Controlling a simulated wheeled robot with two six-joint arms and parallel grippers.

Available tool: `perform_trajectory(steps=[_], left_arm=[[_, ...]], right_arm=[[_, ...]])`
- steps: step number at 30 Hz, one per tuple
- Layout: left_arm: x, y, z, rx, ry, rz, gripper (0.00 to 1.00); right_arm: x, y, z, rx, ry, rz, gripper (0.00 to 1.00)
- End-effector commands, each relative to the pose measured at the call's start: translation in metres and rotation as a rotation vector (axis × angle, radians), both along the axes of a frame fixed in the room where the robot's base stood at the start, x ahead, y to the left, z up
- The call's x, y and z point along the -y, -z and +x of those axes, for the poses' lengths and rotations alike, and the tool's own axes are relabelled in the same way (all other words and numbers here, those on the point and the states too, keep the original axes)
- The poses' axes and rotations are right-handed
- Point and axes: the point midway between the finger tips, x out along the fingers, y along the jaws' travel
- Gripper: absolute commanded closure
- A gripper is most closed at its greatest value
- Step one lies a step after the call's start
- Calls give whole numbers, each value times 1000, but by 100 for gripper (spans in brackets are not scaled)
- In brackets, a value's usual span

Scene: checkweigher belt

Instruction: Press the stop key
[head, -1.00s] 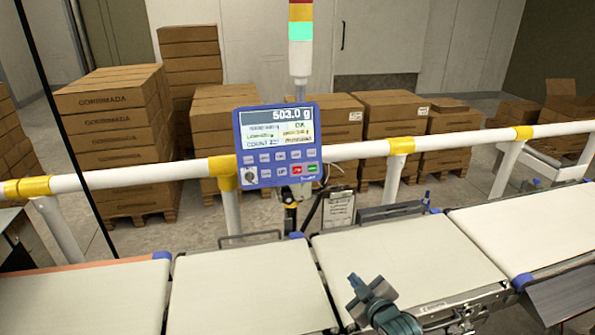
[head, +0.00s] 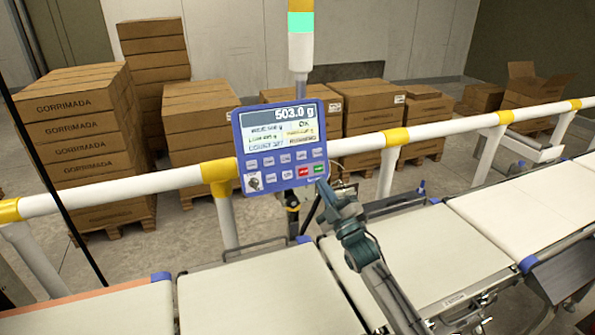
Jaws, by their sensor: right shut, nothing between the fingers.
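The stop key appears to be the red key (head: 303,171) in the bottom row of the blue control panel (head: 237,135), left of a green key (head: 319,169). The panel's display reads 503.0 g. My right gripper (head: 323,187) is shut and empty. Its tip is just below and right of the red key, close to the panel's lower right corner. The red key is fully visible, and I see no finger over it. I cannot tell the exact depth gap between tip and panel. My left gripper is out of view.
A white rail (head: 130,196) with yellow joints runs behind the panel. Pale conveyor belts (head: 250,290) lie below, partly under my right arm. A signal tower (head: 301,50) with its green light lit rises behind the panel. Stacked cartons (head: 85,140) stand beyond the rail.

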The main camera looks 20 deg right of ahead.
Motion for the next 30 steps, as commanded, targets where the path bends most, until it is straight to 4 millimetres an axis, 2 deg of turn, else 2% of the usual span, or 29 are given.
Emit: perform_trajectory(steps=[1, 3, 6, 10, 15, 18, 24, 30], left_arm=[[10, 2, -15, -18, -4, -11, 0], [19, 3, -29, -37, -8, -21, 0], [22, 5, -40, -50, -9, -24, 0], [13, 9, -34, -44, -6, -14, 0], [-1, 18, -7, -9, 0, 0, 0], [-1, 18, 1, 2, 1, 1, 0], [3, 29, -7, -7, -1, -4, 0], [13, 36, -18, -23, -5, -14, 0]], right_arm=[[0, 0, 0, 0, 0, 1, 100], [0, 0, 0, 0, 0, 1, 100], [0, 1, 1, -1, 0, 1, 100], [0, 5, 9, 0, 0, 2, 100], [1, 11, 30, 1, 1, 2, 100], [3, 14, 44, 0, 2, 2, 100], [4, 23, 68, 0, 1, 2, 100], [4, 25, 82, -1, 0, 2, 100]])
